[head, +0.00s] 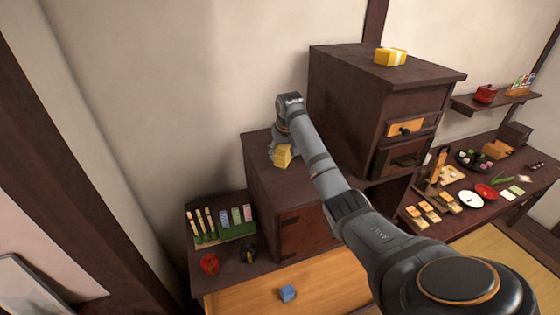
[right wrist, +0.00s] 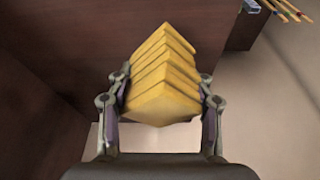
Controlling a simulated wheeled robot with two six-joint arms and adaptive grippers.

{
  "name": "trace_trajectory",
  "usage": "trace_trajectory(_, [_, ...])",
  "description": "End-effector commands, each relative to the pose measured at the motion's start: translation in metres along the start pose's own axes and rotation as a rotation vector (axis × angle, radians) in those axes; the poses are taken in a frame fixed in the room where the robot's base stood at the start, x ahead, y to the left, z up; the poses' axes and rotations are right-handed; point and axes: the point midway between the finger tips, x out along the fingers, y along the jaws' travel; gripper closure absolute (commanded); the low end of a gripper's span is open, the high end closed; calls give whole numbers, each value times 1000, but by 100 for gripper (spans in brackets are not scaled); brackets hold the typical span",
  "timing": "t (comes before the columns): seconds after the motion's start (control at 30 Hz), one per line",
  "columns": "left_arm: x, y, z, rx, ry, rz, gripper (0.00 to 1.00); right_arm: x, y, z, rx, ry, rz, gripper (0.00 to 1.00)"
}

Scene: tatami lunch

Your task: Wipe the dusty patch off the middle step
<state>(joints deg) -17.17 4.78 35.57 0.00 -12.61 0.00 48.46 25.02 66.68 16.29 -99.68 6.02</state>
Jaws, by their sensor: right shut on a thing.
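My right gripper (head: 281,149) is over the middle step (head: 263,178) of the dark brown stepped chest. It is shut on a yellow folded cloth (head: 283,157), which hangs just below the fingers. In the right wrist view the cloth (right wrist: 162,85) shows several stacked ridges between both fingers. I cannot tell whether the cloth touches the step. No dusty patch shows clearly; my right arm hides part of the step's top. My left gripper is not in view.
The tall step (head: 345,100) rises to the right, with a yellow wrapped box (head: 390,57) on top. The low step at left holds colored sticks and blocks (head: 222,222), a red item (head: 209,263) and a dark item (head: 248,253). A blue block (head: 288,293) lies in front.

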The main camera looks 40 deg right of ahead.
Motion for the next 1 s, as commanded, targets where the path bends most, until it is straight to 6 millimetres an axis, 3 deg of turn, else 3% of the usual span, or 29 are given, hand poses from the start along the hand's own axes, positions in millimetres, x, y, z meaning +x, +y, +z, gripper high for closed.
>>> trace_trajectory(0.43, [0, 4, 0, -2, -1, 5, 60, -36, 10, -15, 3, 1, 1, 80])
trace_trajectory(1.0, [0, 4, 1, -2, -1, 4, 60, -39, 11, -16, 4, 1, 1, 80])
